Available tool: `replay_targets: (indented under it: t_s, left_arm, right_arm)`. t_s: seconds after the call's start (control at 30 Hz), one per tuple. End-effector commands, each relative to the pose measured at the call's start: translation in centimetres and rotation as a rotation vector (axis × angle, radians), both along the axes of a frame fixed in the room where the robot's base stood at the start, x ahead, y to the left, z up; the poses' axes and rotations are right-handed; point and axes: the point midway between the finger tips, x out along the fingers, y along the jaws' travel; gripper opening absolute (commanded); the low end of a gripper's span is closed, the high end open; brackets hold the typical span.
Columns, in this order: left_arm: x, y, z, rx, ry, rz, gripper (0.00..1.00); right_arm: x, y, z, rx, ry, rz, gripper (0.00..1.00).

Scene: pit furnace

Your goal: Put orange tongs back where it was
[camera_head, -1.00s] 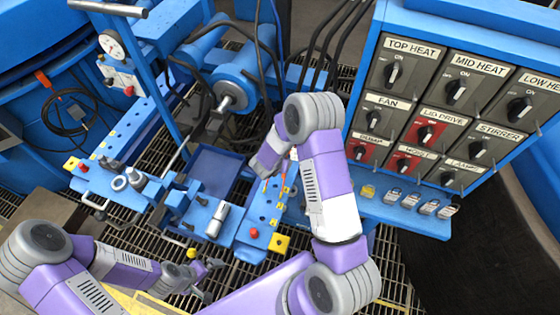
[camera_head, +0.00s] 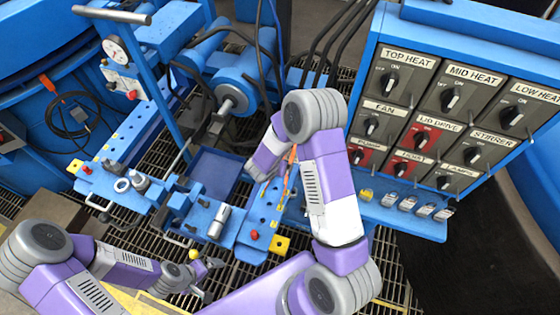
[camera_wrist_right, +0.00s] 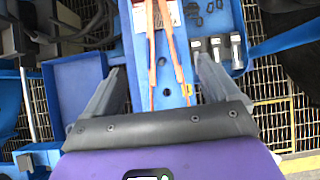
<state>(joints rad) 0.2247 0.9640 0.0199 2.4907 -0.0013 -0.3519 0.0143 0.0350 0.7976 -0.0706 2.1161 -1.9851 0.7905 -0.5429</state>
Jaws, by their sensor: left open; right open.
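The orange tongs (camera_head: 291,158) show as thin orange legs beside my right forearm in the head view, over the blue perforated plate (camera_head: 266,215). In the right wrist view both orange legs of the tongs (camera_wrist_right: 152,45) run lengthwise, with their tips pointing back toward my palm. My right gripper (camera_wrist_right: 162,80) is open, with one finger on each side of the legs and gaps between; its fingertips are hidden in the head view. My left gripper (camera_head: 207,276) is open and empty at the lower left, over the grating.
The switch panel (camera_head: 460,100) stands at the right, with a blue ledge holding several padlocks (camera_head: 408,203) below it. A gauge post (camera_head: 113,48) and blue fixtures are at the left. A blue tray (camera_head: 215,168) lies left of my right gripper.

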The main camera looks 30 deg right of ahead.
Motion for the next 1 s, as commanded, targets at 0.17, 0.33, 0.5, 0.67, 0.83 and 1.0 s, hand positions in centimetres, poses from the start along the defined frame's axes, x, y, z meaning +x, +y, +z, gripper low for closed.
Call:
replay_targets:
  t_s: [0.17, 0.33, 0.5, 0.67, 0.83, 1.0]
  left_arm:
    - [0.0, 0.0, 1.2, 0.000, 0.000, 0.000, 1.00]
    - [0.0, 0.0, 1.8, 0.000, 0.000, 0.000, 1.00]
    - [0.0, 0.0, 1.9, 0.000, 0.000, 0.000, 1.00]
    - [0.0, 0.0, 1.9, 0.000, 0.001, 0.000, 1.00]
    - [0.0, 0.0, 1.9, 0.000, 0.001, 0.000, 1.00]
    - [0.0, 0.0, 1.9, 0.000, 0.000, 0.000, 1.00]
  right_arm:
    - [-1.5, 2.0, 3.6, 0.000, -0.002, 0.001, 0.89]
    - [-2.4, 3.1, 5.3, 0.000, -0.001, 0.001, 0.89]
    - [-3.7, 3.7, 5.3, 0.026, 0.020, -0.030, 0.89]
    - [-9.1, 5.4, 1.4, 0.215, 0.150, -0.265, 0.89]
    - [-16.9, 10.6, -2.5, 0.523, 0.310, -0.767, 0.89]
    - [-20.8, 16.1, -3.9, 0.759, 0.357, -1.345, 0.89]
